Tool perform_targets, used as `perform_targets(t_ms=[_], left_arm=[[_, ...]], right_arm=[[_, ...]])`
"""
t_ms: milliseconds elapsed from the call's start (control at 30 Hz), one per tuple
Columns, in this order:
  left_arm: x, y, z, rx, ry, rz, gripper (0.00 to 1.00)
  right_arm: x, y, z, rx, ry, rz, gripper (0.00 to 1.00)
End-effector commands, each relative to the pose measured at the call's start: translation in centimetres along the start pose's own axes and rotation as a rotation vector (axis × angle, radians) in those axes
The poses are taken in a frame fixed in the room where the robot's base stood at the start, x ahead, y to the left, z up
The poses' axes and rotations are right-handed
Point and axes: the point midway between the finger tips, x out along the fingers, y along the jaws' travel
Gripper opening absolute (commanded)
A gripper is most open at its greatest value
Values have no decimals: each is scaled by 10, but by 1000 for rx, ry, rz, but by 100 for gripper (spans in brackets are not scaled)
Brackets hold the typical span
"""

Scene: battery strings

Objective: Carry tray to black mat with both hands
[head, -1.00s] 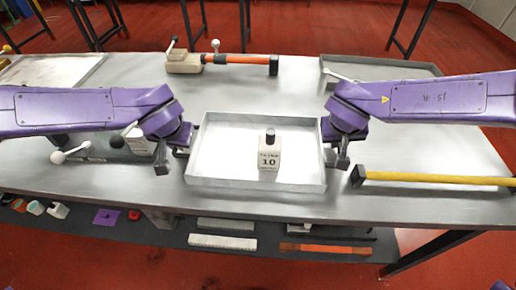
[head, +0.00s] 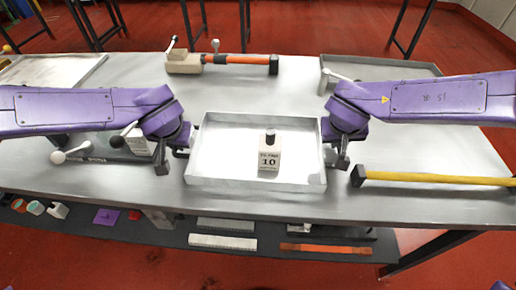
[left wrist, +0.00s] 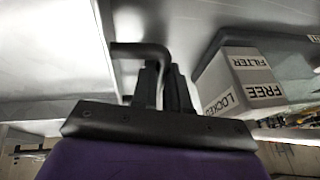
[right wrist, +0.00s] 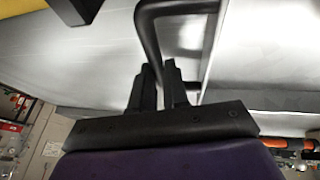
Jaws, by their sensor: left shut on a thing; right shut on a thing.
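A shallow white tray with grey walls (head: 255,186) is near the front middle of the table. A small weight-like block with a dark knob, marked 10 (head: 269,159), stands upright in it, right of its middle. My left gripper (head: 184,150) is at the tray's left side, shut on a dark bent handle (left wrist: 140,48). My right gripper (head: 337,158) is at the tray's right side, shut on a similar handle (right wrist: 150,32). I cannot tell whether the tray touches the table. I cannot make out a black mat for certain.
A yellow-handled hammer (head: 435,179) lies right of the tray. A labelled box (left wrist: 255,75) and a lever tool (head: 75,155) are left. An orange-shafted tool (head: 235,60) lies behind, and a grey tray (head: 400,70) stands back right. The table between is clear.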

Motion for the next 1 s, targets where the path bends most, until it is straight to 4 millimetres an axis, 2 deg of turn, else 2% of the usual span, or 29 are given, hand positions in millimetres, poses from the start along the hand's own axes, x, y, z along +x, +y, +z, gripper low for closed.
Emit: perform_targets(t_ms=[467,900,1000], left_arm=[[-4,0,-2,1,4,1,0],[-46,-9,-19,1,3,1,0],[-48,-10,-20,1,3,1,0]], right_arm=[[-4,0,-3,1,6,-2,0],[-46,9,-20,0,5,-2,0],[-49,10,-21,0,5,-2,0]])
